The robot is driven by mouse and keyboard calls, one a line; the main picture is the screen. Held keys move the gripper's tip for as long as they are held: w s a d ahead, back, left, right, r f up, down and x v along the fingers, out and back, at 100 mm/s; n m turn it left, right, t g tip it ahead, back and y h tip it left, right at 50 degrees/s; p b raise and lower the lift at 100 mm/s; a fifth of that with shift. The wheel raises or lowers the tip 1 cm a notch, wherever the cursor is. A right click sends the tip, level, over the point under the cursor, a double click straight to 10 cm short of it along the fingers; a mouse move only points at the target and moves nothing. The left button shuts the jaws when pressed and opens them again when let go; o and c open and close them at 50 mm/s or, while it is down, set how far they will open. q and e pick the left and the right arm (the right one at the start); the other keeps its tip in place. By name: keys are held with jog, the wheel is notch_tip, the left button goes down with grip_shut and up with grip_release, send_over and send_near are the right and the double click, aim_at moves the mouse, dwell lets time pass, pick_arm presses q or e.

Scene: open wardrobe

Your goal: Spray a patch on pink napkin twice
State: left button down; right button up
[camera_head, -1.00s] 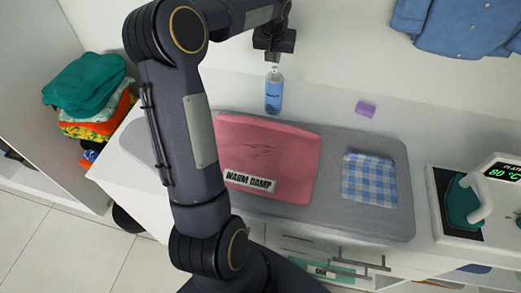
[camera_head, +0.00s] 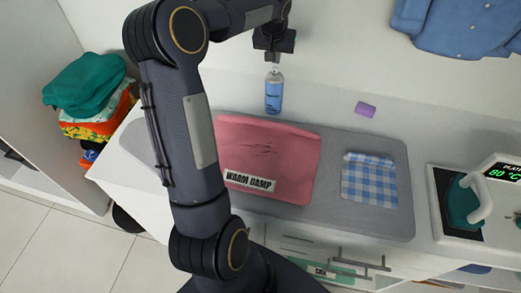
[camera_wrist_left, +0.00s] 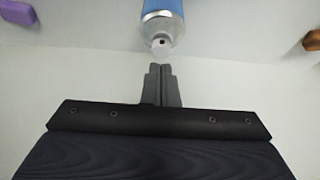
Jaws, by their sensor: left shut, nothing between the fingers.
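The pink napkin (camera_head: 270,150) lies flat on the grey mat, with creases near its middle and a "WARM DAMP" label (camera_head: 249,181) at its lower edge. A blue spray bottle (camera_head: 273,93) with a pale nozzle stands upright behind the napkin. My left gripper (camera_head: 273,56) is shut and empty right above the bottle's top. My right gripper is not in view.
A blue checked cloth (camera_head: 369,180) lies on the mat (camera_head: 330,190) to the right. A purple block (camera_head: 365,109) sits behind it. A device reading 80 °C (camera_head: 475,205) stands at the right. Folded clothes (camera_head: 90,90) are stacked at the left.

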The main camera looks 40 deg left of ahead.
pick_arm(q)
jog(key=shift+f, duration=0.2)
dwell(0.4)
jog(key=shift+f+b, duration=0.85)
jog(key=shift+r, duration=0.15)
jog(key=shift+r+p, duration=0.85)
jog(key=shift+r, duration=0.05)
jog(key=shift+f, duration=0.15)
jog(key=shift+f+b, duration=0.7)
jog(key=shift+f, duration=0.1)
jog(key=shift+r, duration=0.1)
jog(key=shift+r+p, duration=0.7)
jog(key=shift+r, duration=0.1)
